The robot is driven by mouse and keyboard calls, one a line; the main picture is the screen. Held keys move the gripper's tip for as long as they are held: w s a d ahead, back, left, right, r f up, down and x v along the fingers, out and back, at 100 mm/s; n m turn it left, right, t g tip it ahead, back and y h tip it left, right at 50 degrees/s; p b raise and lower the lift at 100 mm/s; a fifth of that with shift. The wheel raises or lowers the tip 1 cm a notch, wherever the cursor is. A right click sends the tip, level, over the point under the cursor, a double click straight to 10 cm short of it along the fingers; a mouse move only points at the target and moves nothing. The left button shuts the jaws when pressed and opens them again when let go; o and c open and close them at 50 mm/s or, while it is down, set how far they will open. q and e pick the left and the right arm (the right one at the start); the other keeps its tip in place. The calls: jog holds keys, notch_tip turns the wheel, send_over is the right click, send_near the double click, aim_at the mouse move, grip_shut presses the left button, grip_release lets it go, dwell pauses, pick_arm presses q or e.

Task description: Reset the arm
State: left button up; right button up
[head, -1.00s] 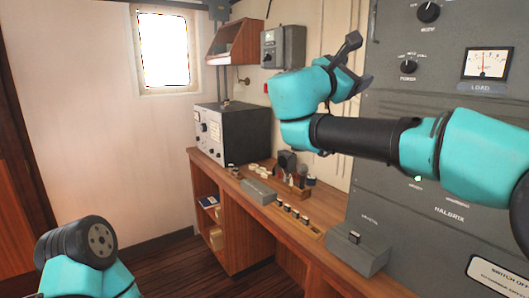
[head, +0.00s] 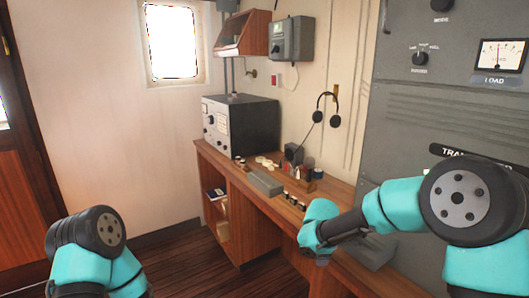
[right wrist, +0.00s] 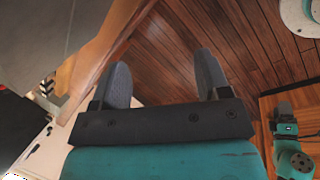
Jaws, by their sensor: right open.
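My right arm (head: 465,200) comes in from the right in the head view, bent low in front of the desk. Its far end hangs over the desk's front edge, and its fingers are not clear there. In the right wrist view my right gripper (right wrist: 162,76) shows two grey fingers spread apart with nothing between them, and wooden flooring beyond. My left arm (head: 85,240) shows only as a dark joint and teal links at the lower left.
A wooden desk (head: 237,184) carries a radio set (head: 245,124), a grey block (head: 265,183) and several small items. A tall grey cabinet (head: 420,110) stands at right. The floor at left is clear.

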jog(key=s+f+m+g+y, duration=0.25)
jog(key=s+f+m, duration=0.35)
jog(key=f, duration=0.4)
jog(key=s+f+m+g+y, duration=0.1)
jog(key=s+f+m+y, duration=0.2)
jog(key=s+f, duration=0.6)
jog(key=s+d+f+m, duration=0.2)
jog(key=s+f+m, duration=0.3)
jog(key=s, duration=0.2)
jog(key=s+d+f+m, duration=0.2)
jog(key=s+f+m, duration=0.3)
jog(key=s, duration=0.1)
jog(key=shift+s+d+f+t, duration=0.3)
jog(key=shift+s+f+t, duration=0.05)
